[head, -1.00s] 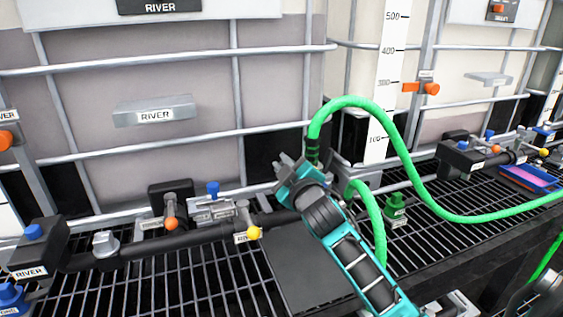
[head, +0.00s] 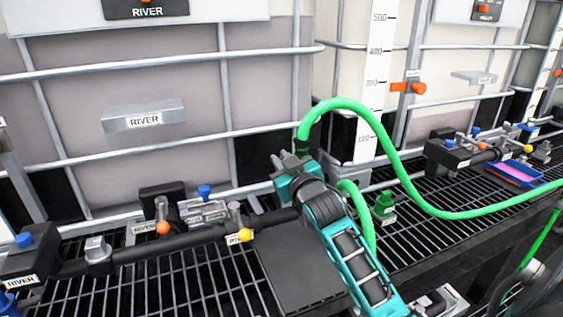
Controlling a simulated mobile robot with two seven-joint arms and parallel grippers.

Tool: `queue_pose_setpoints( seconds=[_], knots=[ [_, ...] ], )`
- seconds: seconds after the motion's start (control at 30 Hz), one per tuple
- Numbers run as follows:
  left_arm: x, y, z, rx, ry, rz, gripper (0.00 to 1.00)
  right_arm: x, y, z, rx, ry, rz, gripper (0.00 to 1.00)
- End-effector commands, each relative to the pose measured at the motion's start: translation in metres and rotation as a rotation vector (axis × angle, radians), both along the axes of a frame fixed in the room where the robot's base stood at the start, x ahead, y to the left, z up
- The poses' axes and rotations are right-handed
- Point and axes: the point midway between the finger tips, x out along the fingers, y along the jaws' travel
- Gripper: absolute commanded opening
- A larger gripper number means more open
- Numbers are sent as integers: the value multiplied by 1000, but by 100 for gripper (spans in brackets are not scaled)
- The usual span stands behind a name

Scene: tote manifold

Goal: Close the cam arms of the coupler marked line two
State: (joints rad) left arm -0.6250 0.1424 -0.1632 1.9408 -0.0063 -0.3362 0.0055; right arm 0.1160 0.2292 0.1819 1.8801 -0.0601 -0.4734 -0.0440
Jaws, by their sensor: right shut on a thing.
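My right gripper (head: 292,172), teal and grey, is at the lower end of the thick green hose (head: 400,158), beside the black pipe's right end. It is shut on what looks like the hose-end coupler. The fingertips and the cam arms are mostly hidden behind the gripper body, so I cannot tell how the arms stand. I can read no line-two mark. My left gripper is not in view.
A black pipe (head: 180,240) with a yellow-knobbed valve (head: 246,235) runs along the grating. A green fitting (head: 384,204) stands right of my arm. A dark plate (head: 290,280) lies below the gripper. Caged tanks (head: 210,90) stand behind. A blue-rimmed tray (head: 540,184) is at right.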

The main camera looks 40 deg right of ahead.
Motion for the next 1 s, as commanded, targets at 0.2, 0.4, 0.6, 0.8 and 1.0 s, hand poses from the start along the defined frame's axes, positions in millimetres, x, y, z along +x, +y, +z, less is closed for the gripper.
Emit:
queue_pose_setpoints(
  seconds=[0.2, 0.4, 0.6, 0.8, 1.0],
  knots=[
    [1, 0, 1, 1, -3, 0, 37, 0, 0, -1, 3, 1, -1, 0],
    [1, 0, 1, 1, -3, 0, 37, 0, 0, -1, 2, 1, -1, 26],
    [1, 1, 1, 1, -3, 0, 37, 0, 0, 0, 1, 1, 0, 37],
    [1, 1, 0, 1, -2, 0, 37, 0, 0, 0, -11, 4, 0, 37],
    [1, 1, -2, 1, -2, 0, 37, 2, 9, -5, -207, 51, 2, 37]
  ],
)
